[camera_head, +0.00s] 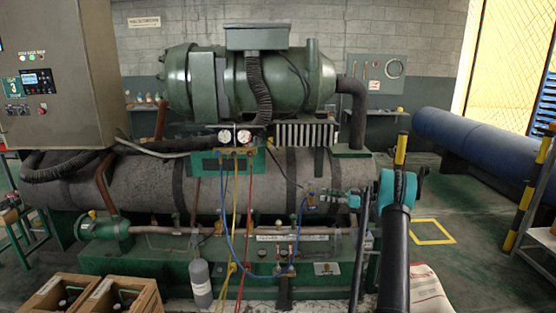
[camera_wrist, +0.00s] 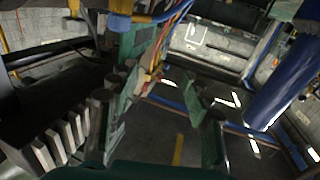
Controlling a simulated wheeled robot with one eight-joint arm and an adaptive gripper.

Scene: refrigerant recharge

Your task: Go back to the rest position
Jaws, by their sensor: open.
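My gripper shows in the wrist view (camera_wrist: 160,82) with its two green fingers spread apart and nothing held between them. In the head view my arm comes up from the bottom right, and the gripper (camera_head: 322,198) seems to be at its left, in front of the grey horizontal tank (camera_head: 265,180). A gauge manifold (camera_head: 235,137) with two round dials hangs above that tank. Blue (camera_head: 229,240), yellow (camera_head: 234,200) and red (camera_head: 249,210) hoses run down from it. Coloured hoses also show beyond the fingers in the wrist view (camera_wrist: 155,65). Whether a finger touches anything is unclear.
A grey cylinder (camera_head: 201,283) stands upright low in front of the machine. A control cabinet (camera_head: 60,100) is upper left. A blue pipe (camera_head: 470,140) and yellow-black posts (camera_head: 522,205) are right; some floor there is clear.

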